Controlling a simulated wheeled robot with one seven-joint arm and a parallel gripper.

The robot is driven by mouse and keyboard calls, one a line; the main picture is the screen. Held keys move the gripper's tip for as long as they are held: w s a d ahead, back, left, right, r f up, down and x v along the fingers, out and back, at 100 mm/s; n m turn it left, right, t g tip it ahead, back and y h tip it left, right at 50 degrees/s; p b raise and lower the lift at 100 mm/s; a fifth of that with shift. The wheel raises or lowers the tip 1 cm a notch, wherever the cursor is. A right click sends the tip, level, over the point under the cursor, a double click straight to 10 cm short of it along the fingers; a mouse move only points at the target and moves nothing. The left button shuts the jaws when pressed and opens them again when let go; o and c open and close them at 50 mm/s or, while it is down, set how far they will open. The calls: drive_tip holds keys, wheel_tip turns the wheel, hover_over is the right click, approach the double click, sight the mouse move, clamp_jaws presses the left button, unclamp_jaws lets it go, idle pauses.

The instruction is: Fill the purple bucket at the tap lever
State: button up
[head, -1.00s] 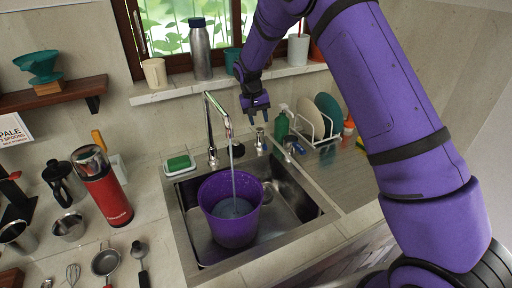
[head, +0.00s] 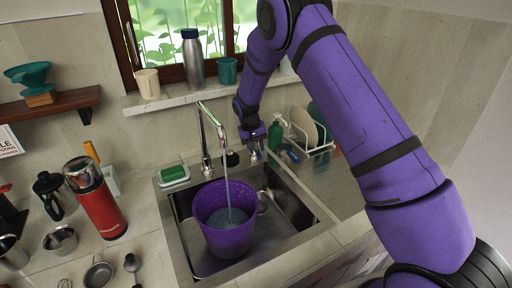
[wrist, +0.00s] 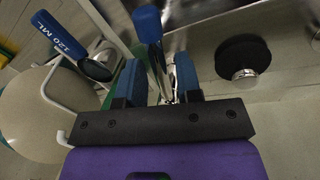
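The purple bucket (head: 226,238) stands upright in the sink under the chrome spout (head: 205,135). A stream of water (head: 227,190) falls into it, and greyish water (head: 229,216) shows inside, below the rim. My gripper (head: 255,153) is behind the sink, right of the spout, pointing down at the tap lever. In the wrist view, the lever (wrist: 150,28) has a blue end and a metal shaft that runs between the two blue finger pads of my gripper (wrist: 160,85). The fingers stand apart around it; a firm grip is not visible.
A dish rack (head: 310,140) with plates and a green bottle (head: 275,135) stand close to the right of my gripper. A blue measuring scoop (wrist: 70,40) lies near the fingers. A red flask (head: 98,200) and utensils occupy the left counter. The right counter's front is clear.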

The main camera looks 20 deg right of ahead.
sight(257, 149)
clamp_jaws()
drive_tip(key=shift+d+n+t, duration=0.15)
drive_tip(key=shift+d+n, duration=0.45)
drive_tip(key=shift+n, duration=0.35)
drive_tip(key=shift+d+n+t, duration=0.15)
drive_tip(key=shift+d+n, duration=0.45)
drive_tip(key=shift+n, duration=0.35)
drive_tip(key=shift+o, duration=1.4)
unclamp_jaws()
drive_tip(key=shift+r, duration=0.1)
wheel_tip(257, 149, up, 10)
drive_tip(key=a, duration=0.2)
drive_tip(key=shift+s+r, duration=0.25)
